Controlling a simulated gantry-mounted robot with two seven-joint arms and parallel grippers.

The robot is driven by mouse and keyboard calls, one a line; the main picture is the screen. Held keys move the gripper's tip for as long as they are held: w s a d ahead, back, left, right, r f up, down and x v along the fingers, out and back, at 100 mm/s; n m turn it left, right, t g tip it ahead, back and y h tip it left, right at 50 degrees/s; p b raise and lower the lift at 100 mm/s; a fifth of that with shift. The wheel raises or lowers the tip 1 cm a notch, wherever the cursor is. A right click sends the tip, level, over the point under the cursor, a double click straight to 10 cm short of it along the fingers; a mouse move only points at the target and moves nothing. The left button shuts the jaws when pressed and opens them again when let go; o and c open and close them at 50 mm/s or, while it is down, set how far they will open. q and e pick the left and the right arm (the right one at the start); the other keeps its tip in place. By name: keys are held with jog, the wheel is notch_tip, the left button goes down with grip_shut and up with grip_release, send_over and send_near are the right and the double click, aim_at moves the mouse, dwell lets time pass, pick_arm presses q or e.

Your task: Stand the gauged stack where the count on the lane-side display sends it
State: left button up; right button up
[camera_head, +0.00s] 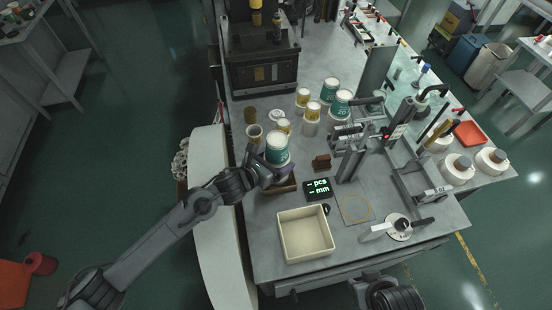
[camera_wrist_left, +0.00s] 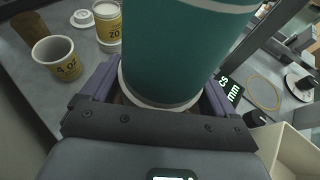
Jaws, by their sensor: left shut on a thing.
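My left gripper (camera_head: 272,170) is shut on a teal-and-white cup stack (camera_head: 277,145) and holds it upright; in the left wrist view the stack (camera_wrist_left: 180,50) fills the space between the fingers. A brown tray (camera_head: 290,187) lies just below the gripper, partly hidden by it. I cannot tell whether the stack's base touches anything. The dark display (camera_head: 317,190) to the right shows dashes before "pcs" and "mm", with no number. Of my right arm only a dark part shows at the bottom edge of the head view; its fingers are out of view.
A cream bin (camera_head: 305,250) stands in front of the display, beside a square plate with a ring outline (camera_head: 355,207). A yellow-labelled cup (camera_head: 254,134) stands behind the gripper. More teal stacks (camera_head: 330,89) stand farther back. A press-like fixture (camera_head: 350,160) rises at right.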

pick_arm(q)
jog(key=shift+f, duration=0.2)
jog(key=o, duration=1)
jog(key=shift+r, duration=0.1)
jog(key=shift+r, duration=0.25)
jog(key=shift+s+a, duration=0.25)
jog(key=v, duration=1.1)
jog(key=shift+s+r+b, duration=0.1)
jog(key=shift+r+b, duration=0.05)
jog(key=shift+b, duration=0.25)
